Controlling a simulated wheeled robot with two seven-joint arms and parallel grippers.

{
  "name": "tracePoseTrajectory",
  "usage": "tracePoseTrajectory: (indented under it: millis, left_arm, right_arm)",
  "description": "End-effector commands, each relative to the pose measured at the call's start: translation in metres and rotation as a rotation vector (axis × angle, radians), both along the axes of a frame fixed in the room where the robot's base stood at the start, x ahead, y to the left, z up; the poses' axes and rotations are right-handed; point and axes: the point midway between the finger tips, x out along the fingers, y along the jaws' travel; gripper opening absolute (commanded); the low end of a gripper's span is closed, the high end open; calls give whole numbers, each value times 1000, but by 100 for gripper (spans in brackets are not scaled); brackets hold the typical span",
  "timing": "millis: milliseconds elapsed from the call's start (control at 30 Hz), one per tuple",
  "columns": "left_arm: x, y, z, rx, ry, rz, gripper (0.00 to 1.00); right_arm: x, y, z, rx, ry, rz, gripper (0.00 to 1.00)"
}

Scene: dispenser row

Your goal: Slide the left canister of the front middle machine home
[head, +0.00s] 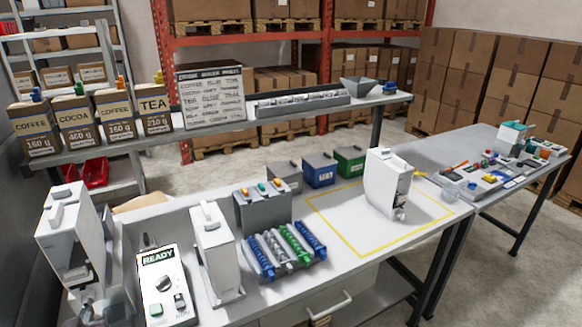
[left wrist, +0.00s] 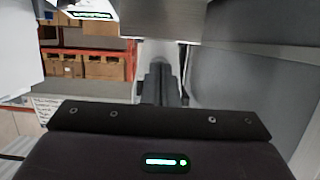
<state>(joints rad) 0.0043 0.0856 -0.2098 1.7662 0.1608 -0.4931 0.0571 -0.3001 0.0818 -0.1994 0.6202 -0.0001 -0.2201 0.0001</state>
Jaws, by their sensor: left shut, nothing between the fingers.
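Tall white machines stand on the bench: one at the left (head: 62,220), a slim one in the middle (head: 213,255), and one at the right (head: 385,180) inside a yellow outline. I cannot tell a separate left canister on the middle one. My left gripper (left wrist: 160,82) shows in the left wrist view with its dark fingers together and nothing between them. Pale and grey surfaces stand close around the fingers; I cannot tell whether they touch. In the head view only grey parts show low at the left, by the left machine. My right gripper is not in view.
A control box (head: 163,285) reading READY stands between the left and middle machines. A grey unit (head: 262,212) with coloured knobs and several augers (head: 285,250) stand right of the middle machine. Blue (head: 319,172) and green (head: 350,161) bins stand behind. The yellow-outlined area is mostly clear.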

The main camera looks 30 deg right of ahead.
Motion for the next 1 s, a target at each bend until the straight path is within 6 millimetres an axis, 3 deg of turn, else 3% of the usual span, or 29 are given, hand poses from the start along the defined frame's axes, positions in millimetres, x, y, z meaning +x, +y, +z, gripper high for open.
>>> tracePoseTrajectory:
  millis: [733, 1000]
  left_arm:
    - [31, -1, 0, -1, -1, 1, 0]
    - [32, -1, 1, -1, 0, 1, 0]
  right_arm:
    - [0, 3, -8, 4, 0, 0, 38]
    - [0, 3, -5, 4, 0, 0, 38]
